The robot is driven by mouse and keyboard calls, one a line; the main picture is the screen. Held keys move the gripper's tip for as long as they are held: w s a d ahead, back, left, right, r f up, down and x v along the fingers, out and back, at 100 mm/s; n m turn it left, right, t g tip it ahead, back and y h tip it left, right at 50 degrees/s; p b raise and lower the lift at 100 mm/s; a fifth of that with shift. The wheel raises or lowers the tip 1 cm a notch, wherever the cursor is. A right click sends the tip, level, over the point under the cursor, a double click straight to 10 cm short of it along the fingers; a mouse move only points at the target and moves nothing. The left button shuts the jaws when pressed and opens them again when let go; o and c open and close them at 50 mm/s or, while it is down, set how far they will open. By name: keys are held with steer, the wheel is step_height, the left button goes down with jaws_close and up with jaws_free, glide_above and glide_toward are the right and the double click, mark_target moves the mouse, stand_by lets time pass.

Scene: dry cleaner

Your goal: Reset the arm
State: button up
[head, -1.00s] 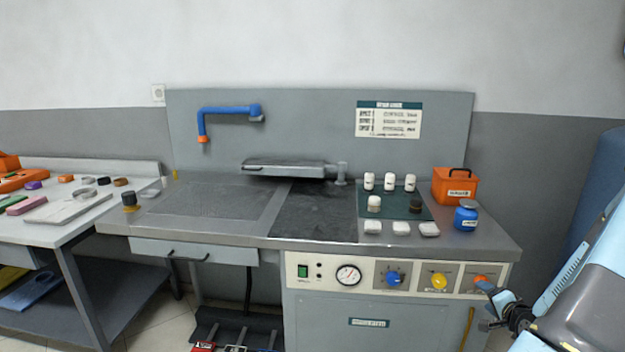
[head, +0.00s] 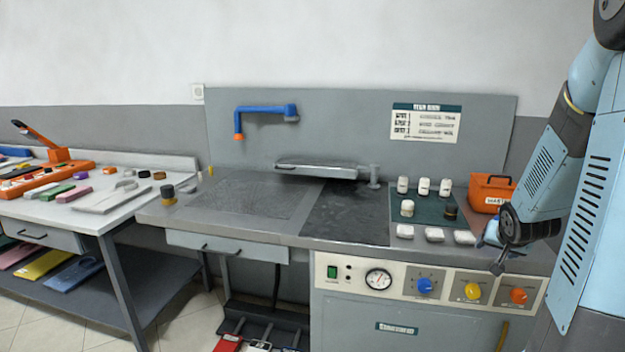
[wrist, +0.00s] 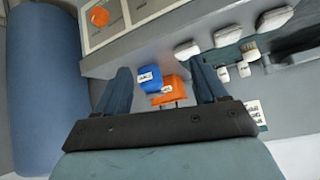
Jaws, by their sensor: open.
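My arm stands at the right of the head view, folded down in front of the workbench's right end. My gripper (wrist: 162,66) shows in the wrist view with its two fingers spread wide and nothing between them. In the head view its fingers are hard to make out. Beyond the fingers, a blue jar (wrist: 150,78) and an orange box (wrist: 175,92) show in the wrist view, apart from the gripper. The orange box also shows in the head view (head: 489,190), partly covered by my arm.
The workbench (head: 240,232) carries a dark green mat (head: 436,212) with white bottles, and white pads (head: 435,235) in front. Dials line its front panel (head: 448,284). A side table (head: 70,210) holds small items at left. A blue rounded object (wrist: 45,90) stands nearby.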

steer(key=s+a+r+n+g+y, duration=0.1)
steer(key=s+a+r+n, duration=0.2)
steer(key=s+a+r, duration=0.5)
steer(key=s+a+r+n+g+y, duration=0.1)
steer(key=s+a+r+n+y, duration=0.1)
steer(key=s+a+r, duration=0.6)
steer(key=s+a+n, duration=0.1)
steer(key=s+a, duration=0.5)
steer(key=a, duration=0.1)
steer(key=shift+a+r+g, duration=0.15)
steer(key=shift+r+g, duration=0.1)
steer(key=shift+g, duration=0.05)
